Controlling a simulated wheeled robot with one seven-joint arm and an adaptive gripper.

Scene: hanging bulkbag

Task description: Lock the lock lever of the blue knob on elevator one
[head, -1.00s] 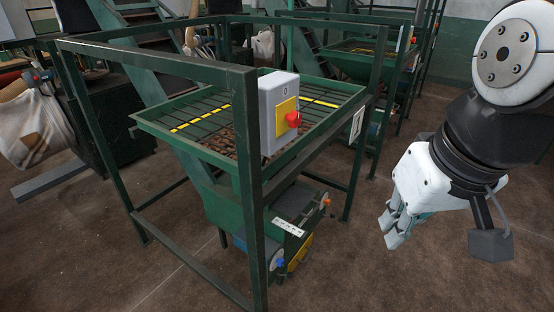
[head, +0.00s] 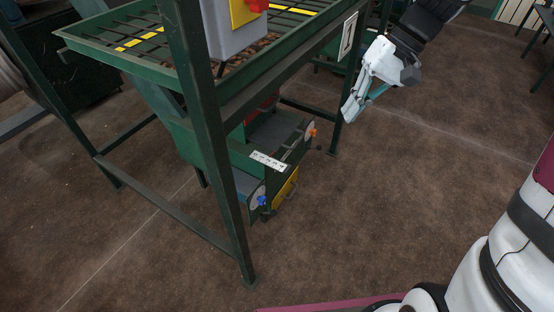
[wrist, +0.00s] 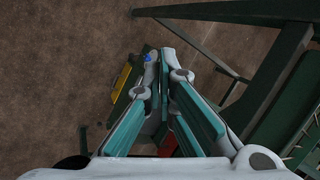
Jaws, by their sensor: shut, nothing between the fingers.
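The blue knob (head: 261,200) sits low on the front of elevator one's green lower unit (head: 238,158), on a pale round plate. The lock lever is too small to make out. The blue knob also shows in the wrist view (wrist: 148,57), just beyond the left fingertip in the picture, partly hidden. My gripper (head: 349,115) points down by the frame's right leg, above and to the right of the knob and clearly apart from it. Its teal-padded fingers are shut and empty, also seen in the wrist view (wrist: 160,57).
Green frame legs (head: 215,150) and a low side bar (head: 165,210) surround the unit. An orange knob (head: 313,132) and a yellow panel (head: 285,188) are on the unit. A grey switch box (head: 235,28) hangs above. The brown floor in front and right is clear.

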